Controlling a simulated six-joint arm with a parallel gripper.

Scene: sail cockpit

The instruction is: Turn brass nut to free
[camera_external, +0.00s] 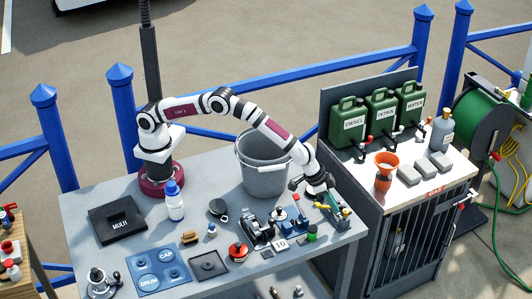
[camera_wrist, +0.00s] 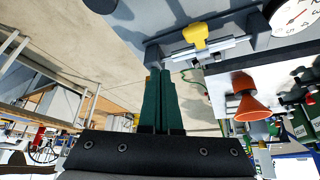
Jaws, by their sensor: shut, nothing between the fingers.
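A yellow, brass-coloured nut or knob (camera_wrist: 195,36) sits on a pale metal fitting (camera_wrist: 190,52) at the top of the wrist view. In the external view a small device with a yellow part (camera_external: 345,212) stands at the right end of the grey table, beside my gripper; the nut is too small to make out there. My gripper (camera_wrist: 166,75) is shut and empty, with its dark green fingers side by side. The fingertips point towards the fitting, below and left of the nut in the picture, and look apart from it. In the external view my gripper (camera_external: 328,198) is low over the table's right end.
Several small fixtures, including a black clamp-like one (camera_external: 256,232), crowd the table left of my gripper. An orange funnel (camera_external: 385,170) and green cans (camera_external: 348,122) stand on the cabinet to the right.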

